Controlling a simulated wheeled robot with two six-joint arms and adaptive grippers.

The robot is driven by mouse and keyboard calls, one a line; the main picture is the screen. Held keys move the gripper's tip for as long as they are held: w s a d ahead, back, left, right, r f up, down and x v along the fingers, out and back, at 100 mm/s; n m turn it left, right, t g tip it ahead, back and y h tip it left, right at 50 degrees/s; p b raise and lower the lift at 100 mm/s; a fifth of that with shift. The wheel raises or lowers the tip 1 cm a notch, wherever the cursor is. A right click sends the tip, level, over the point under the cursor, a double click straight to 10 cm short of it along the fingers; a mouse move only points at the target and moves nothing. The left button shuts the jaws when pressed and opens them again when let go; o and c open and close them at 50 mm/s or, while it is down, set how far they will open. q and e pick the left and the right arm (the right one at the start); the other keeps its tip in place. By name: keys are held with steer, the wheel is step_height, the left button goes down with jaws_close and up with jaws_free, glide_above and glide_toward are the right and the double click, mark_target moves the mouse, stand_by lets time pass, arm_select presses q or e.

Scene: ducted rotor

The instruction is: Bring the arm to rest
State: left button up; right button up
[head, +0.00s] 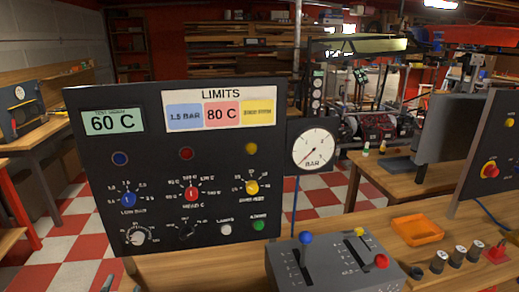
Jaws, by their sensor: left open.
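My left gripper (112,284) shows only as dark fingertips at the bottom edge of the head view, left of centre. It is open, with nothing seen between the fingertips. It is below the front of the black control panel (210,150) and near the bench edge. The rest of the left arm is out of the picture. My right gripper is not in view.
The panel has coloured knobs, lamps and a LIMITS card (220,108). A pressure gauge (314,150) stands beside it. A grey lever box (335,268) is right of centre. An orange tray (417,230) and several dark cylinders lie further right on the wooden bench (190,272).

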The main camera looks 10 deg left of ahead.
arm_select(q)
steer(key=s+f+n+g, duration=0.1)
steer(key=s+f, duration=0.1)
steer(key=s+d+f+g, duration=0.1)
steer(key=s+f+g, duration=0.1)
steer(key=s, duration=0.1)
steer(key=s+d+f+n+g, duration=0.1)
steer(key=s+f+g, duration=0.1)
steer(key=f, duration=0.1)
steer(key=shift+s+n, duration=0.2)
steer(key=shift+n, duration=0.1)
steer(key=s+d+f+m+g+h, duration=0.1)
steer(key=s+d+f+g+h, duration=0.55)
steer(key=s+d, duration=0.7)
steer(key=s+a+f+g, duration=0.1)
steer(key=s+a+f, duration=0.1)
steer(key=f, duration=0.9)
steer(key=s+a+f+g, duration=0.1)
steer(key=f, duration=1)
steer(key=s+f, duration=1)
steer(key=s, duration=0.3)
steer(key=shift+a, duration=0.35)
steer(key=shift+s+g, duration=0.1)
steer(key=shift+g, duration=0.15)
